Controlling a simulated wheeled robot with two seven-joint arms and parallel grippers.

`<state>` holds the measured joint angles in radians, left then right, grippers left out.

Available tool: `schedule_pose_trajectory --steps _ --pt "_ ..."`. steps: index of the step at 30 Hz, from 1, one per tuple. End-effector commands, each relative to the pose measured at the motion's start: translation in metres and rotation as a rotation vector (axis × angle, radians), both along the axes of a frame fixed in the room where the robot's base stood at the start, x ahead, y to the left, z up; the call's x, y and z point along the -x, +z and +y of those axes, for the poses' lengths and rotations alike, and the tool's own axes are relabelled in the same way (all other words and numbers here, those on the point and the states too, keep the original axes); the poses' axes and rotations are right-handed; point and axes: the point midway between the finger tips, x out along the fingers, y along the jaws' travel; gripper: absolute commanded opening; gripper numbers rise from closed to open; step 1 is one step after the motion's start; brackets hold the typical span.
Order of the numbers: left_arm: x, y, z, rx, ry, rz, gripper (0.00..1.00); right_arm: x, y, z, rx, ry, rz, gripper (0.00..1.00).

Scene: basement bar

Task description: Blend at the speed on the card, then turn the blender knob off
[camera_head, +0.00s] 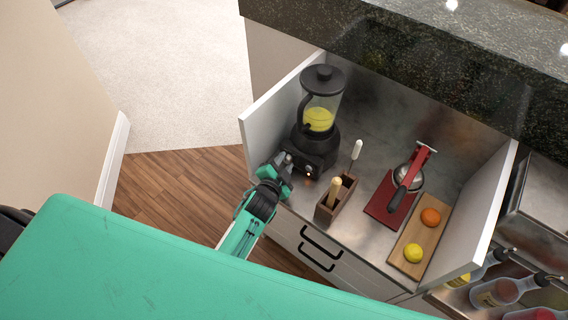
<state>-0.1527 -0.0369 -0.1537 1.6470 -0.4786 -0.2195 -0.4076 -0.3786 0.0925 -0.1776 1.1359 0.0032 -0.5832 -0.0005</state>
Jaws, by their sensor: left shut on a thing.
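The blender (317,136) stands at the left of the steel counter, with a black lid, a black base and yellow liquid low in its clear jar. My left gripper (283,164) is at the left front of the blender base, shut on the blender knob. Its fingers mostly hide the knob, so I cannot read its setting. A small white piece on a thin stem (356,150) stands right of the blender; it may be the card, but it is too small to read. My right gripper is not in view.
A wooden box (327,212) holding a light-handled tool stands close to the right of my gripper. Further right are a red mat (376,209) with a red-handled press (415,166), and a board (403,260) with an orange and a lemon. White side walls enclose the counter.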

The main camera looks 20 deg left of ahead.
Motion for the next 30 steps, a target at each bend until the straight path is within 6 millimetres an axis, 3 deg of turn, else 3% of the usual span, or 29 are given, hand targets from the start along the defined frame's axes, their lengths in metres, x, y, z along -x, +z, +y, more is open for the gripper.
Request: schedule_pose_trajectory --steps 11,12,15,25,30 --pt "0.0 0.0 0.0 -0.004 0.0 -0.001 0.07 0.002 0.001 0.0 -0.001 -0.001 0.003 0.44" --pt "0.0 0.0 0.0 -0.004 0.0 -0.001 0.36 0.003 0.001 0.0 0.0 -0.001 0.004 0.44" --pt "0.0 0.0 0.0 -0.003 0.0 -0.001 0.52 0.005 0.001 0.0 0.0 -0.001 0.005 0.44" --pt "0.003 0.0 0.0 -0.003 0.0 -0.001 0.52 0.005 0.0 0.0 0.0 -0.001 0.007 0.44" --pt "0.02 0.004 0.001 -0.004 0.0 0.0 0.52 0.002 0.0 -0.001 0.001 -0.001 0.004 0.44"
